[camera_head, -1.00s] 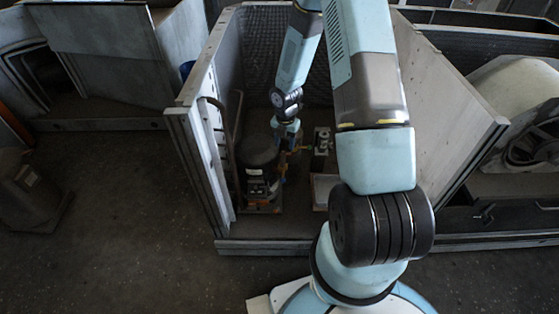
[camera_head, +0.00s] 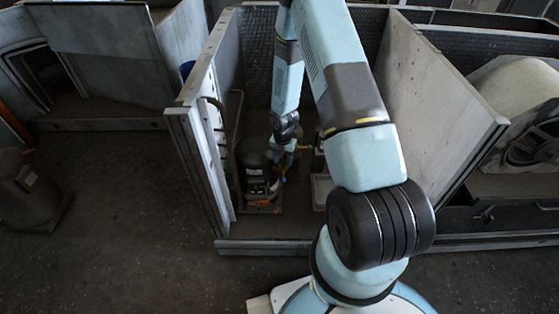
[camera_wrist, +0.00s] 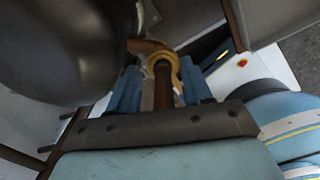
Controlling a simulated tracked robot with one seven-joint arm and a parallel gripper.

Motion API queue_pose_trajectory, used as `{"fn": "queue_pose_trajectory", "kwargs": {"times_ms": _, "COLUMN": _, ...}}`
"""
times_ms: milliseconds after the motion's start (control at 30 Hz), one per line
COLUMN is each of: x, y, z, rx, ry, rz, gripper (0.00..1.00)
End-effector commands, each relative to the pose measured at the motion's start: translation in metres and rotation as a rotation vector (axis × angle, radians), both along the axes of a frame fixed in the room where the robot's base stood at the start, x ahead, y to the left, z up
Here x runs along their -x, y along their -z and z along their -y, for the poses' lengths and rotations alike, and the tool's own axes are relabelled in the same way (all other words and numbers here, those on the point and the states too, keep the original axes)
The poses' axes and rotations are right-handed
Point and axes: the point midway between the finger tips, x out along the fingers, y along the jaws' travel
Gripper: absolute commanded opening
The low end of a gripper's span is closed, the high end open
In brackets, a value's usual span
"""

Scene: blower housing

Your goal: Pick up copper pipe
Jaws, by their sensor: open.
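The copper pipe (camera_wrist: 163,88) is a brown tube with a brass-coloured collar (camera_wrist: 163,62) in the wrist view. It lies between the two blue fingers of my gripper (camera_wrist: 158,78), which is open around it with gaps at the sides. A copper length (camera_wrist: 146,46) bends off to the left beyond the collar. In the head view my gripper (camera_head: 283,154) is just right of the black compressor (camera_head: 255,160). The pipe is too small and covered to make out clearly there.
The compressor's dark dome (camera_wrist: 62,45) fills the upper left of the wrist view, close to the fingers. In the head view, grey housing walls (camera_head: 190,150) (camera_head: 440,90) stand on both sides, with a low front sill (camera_head: 270,246).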

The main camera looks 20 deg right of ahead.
Motion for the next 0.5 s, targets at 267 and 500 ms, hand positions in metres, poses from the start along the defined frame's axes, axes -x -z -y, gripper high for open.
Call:
{"fn": "queue_pose_trajectory", "kwargs": {"times_ms": 267, "x": -0.0003, "y": 0.0001, "z": 0.0005, "rx": 0.001, "ry": 0.001, "rz": 0.001, "gripper": 0.44}}
{"fn": "queue_pose_trajectory", "kwargs": {"times_ms": 500, "x": -0.0002, "y": 0.0000, "z": 0.0008, "rx": 0.001, "ry": 0.001, "rz": 0.001, "gripper": 0.21}}
